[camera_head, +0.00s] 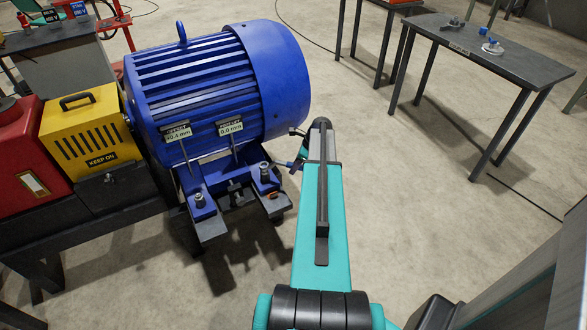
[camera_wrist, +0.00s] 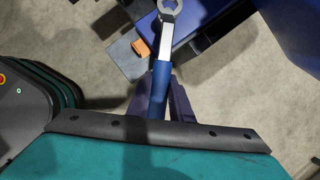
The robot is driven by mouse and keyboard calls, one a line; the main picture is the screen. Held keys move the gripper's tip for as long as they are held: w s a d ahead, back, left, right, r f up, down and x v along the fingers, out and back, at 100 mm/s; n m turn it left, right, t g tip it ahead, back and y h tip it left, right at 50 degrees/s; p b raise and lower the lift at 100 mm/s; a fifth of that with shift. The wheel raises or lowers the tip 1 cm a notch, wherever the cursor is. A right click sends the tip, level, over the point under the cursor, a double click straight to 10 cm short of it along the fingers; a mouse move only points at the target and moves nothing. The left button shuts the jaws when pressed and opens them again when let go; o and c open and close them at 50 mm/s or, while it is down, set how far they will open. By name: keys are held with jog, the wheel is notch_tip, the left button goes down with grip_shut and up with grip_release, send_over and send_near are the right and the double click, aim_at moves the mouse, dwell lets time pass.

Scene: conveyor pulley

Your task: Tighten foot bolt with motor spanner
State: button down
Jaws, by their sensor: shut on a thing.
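The motor spanner (camera_wrist: 161,90) shows in the wrist view with a blue handle and a metal ring end at the top edge. My gripper (camera_wrist: 162,98) is shut on its handle. In the head view my arm hides most of the gripper, just right of the motor's feet. The blue motor (camera_head: 215,85) stands on a blue and grey base. One foot bolt (camera_head: 199,199) shows at the near left foot and another foot bolt (camera_head: 265,172) at the right foot. In the wrist view the ring end is over or beside the blue base; I cannot tell if it touches a bolt.
A yellow guard (camera_head: 85,130) marked KEEP ON and a red housing (camera_head: 25,165) stand left of the motor. Two gauge plates on the motor read about 10.4 mm and 0.0 mm. A grey table (camera_head: 490,50) with small parts stands back right. The floor between is clear.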

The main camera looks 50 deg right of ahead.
jog(key=shift+w+d+f+n+g+y+p, duration=0.15)
jog(key=shift+w+d+n+y+p, duration=0.15)
jog(key=shift+w+d+n, duration=0.4)
jog(key=shift+w+d+f+n+g+y+p, duration=0.1)
jog(key=shift+w+d+n+g+y+p, duration=0.25)
jog(key=shift+d+n, duration=0.55)
jog(key=shift+w+d+f+n+y+p, duration=0.15)
jog(key=shift+w+d+n+p, duration=0.25)
jog(key=shift+w+d+n, duration=0.3)
jog(key=shift+s+f, duration=0.1)
jog(key=shift+f, duration=1.2)
dwell(1.2)
jog(key=s+a+m+h, duration=0.2)
jog(key=a+m, duration=0.4)
jog(key=a, duration=0.1)
jog(key=s+a+m+t+h, duration=0.1)
jog(key=a+m+h, duration=0.1)
jog(key=a+m, duration=0.4)
jog(key=shift+s+a+m+h, duration=0.4)
jog(key=shift+a, duration=0.35)
dwell(0.5)
jog(key=shift+r, duration=0.15)
dwell(0.5)
